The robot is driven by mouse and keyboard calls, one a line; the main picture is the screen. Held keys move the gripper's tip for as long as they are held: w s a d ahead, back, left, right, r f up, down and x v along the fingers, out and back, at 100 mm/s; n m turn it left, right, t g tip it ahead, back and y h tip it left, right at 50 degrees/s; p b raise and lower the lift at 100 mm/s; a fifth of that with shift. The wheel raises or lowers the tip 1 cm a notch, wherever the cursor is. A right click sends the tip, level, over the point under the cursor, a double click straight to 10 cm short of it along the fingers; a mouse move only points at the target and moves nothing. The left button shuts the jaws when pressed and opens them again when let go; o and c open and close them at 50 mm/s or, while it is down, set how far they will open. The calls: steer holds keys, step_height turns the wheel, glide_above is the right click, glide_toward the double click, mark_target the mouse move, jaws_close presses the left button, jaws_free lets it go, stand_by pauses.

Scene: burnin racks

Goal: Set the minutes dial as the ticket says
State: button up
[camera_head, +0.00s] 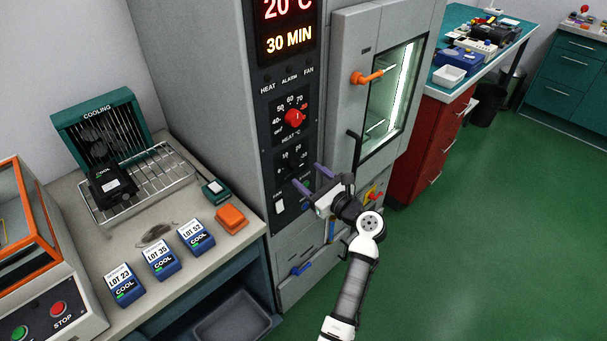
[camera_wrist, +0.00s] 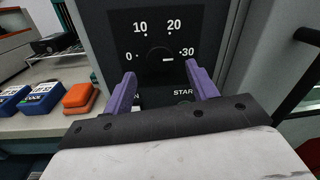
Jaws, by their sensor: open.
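The minutes dial (camera_wrist: 158,58) is a dark round knob on a black panel, with marks 0, 10, 20 and 30 around it. Its short white pointer lies toward the 30 mark. In the head view it sits below the red heat knob (camera_head: 293,118). The display (camera_head: 289,40) above reads 30 MIN. My gripper (camera_head: 309,177) is open and empty in front of the panel. In the wrist view its two purple fingers are on either side of the dial and slightly below it, apparently not touching it. I cannot make out a ticket.
A switch (camera_head: 278,193) is below the dial. The bench at left holds several lot blocks (camera_head: 160,259), an orange block (camera_head: 231,218) and a cooling rack (camera_head: 150,180).

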steer(key=b+v, duration=0.2)
steer(key=v, duration=0.8)
steer(key=shift+s, duration=0.1)
